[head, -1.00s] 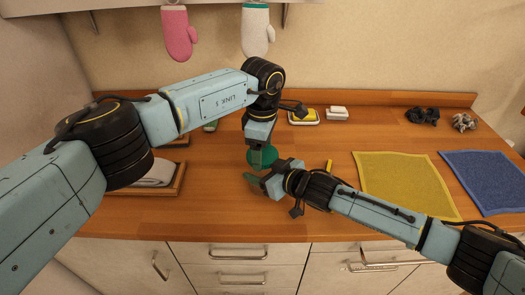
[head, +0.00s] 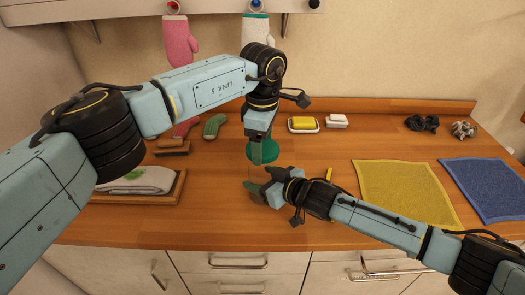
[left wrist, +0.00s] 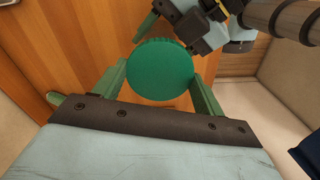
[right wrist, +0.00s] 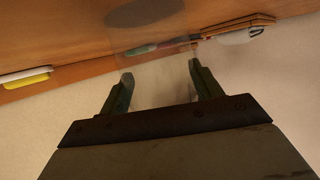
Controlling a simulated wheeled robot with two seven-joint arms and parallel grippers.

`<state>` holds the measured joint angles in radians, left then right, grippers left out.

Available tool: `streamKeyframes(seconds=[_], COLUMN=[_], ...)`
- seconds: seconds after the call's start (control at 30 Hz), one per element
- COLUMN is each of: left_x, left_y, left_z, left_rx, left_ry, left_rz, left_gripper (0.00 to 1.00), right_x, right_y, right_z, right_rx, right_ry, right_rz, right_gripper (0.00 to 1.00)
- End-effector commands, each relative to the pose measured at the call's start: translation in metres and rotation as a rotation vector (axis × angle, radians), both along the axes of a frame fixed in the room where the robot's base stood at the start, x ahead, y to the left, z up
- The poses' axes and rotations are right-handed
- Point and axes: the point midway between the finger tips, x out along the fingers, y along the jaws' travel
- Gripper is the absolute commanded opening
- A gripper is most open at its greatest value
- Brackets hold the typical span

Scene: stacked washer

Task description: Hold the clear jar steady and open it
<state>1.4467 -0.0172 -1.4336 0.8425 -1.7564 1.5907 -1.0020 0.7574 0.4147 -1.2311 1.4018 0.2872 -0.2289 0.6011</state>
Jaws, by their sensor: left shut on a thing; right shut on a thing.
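My left gripper (head: 262,153) comes down from above and is shut on the round green lid (head: 263,142), which also shows between the fingers in the left wrist view (left wrist: 160,70). My right gripper (head: 257,190) is below and nearer the front, shut on the clear jar. The jar's see-through body (right wrist: 155,50) shows faintly between the fingers in the right wrist view, with no green lid on it there. In the head view the lid is above the right gripper's fingers; the jar's rim is too faint to tell how wide the gap is.
A yellow cloth (head: 404,192) and a blue cloth (head: 490,181) lie to the right. A yellow sponge in a dish (head: 303,125) and a white soap dish (head: 337,121) stand behind. A tray (head: 180,187) with a folded towel (head: 140,180) is left.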

Motion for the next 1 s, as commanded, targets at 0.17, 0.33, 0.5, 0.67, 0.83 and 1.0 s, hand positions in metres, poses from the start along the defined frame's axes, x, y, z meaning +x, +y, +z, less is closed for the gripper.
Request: streamKeyframes(seconds=[0.17,0.33,0.5,0.67,0.83,1.0], left_x=[0.000,0.000,0.000,0.000,0.000,0.000], left_y=[0.000,0.000,0.000,0.000,0.000,0.000], left_z=[0.003,0.003,0.002,0.002,0.004,0.008], left_rx=[-0.001,-0.001,-0.001,-0.001,-0.001,-0.001], left_ry=[0.000,0.001,0.001,0.001,0.001,0.001], left_rz=[0.001,0.001,0.001,0.001,0.001,0.001], left_gripper=[0.43,0.43,0.43,0.43,0.43,0.43], right_x=[0.000,0.000,0.000,0.000,-0.006,-0.022], right_y=[0.000,0.000,0.000,0.000,-0.006,-0.023], right_z=[0.000,0.000,0.000,0.000,0.002,0.011], right_rx=[0.000,0.000,0.000,0.000,0.000,-0.001], right_ry=[0.000,0.000,0.000,0.000,0.001,0.002], right_rz=[0.000,0.000,0.000,0.000,0.000,0.000], right_gripper=[0.01,0.79,0.90,0.90,0.90,0.90])
